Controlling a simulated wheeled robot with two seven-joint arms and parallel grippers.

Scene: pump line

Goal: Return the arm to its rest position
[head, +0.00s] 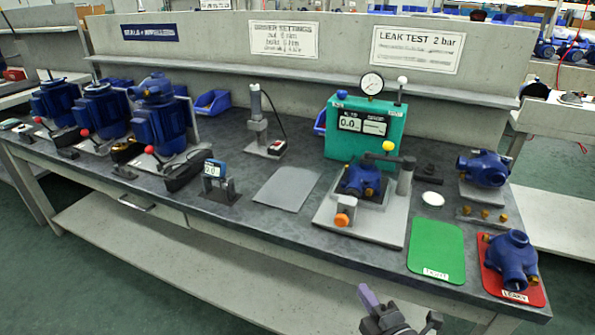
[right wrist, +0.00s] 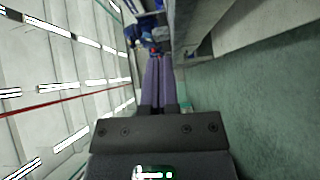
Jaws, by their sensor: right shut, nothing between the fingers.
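My right gripper (head: 368,297) shows at the bottom of the head view, in front of the workbench's front edge and below the bench top. Its purple fingers are together in the right wrist view (right wrist: 158,82), with nothing between them. It touches none of the things on the bench. My left gripper is in neither view.
The workbench (head: 225,215) carries blue pumps (head: 160,115) at left, a teal leak tester (head: 365,130), a test fixture with a blue pump housing (head: 361,180), a green mat (head: 436,250) and a red mat (head: 543,296) bearing a blue housing (head: 511,261). Floor in front is clear.

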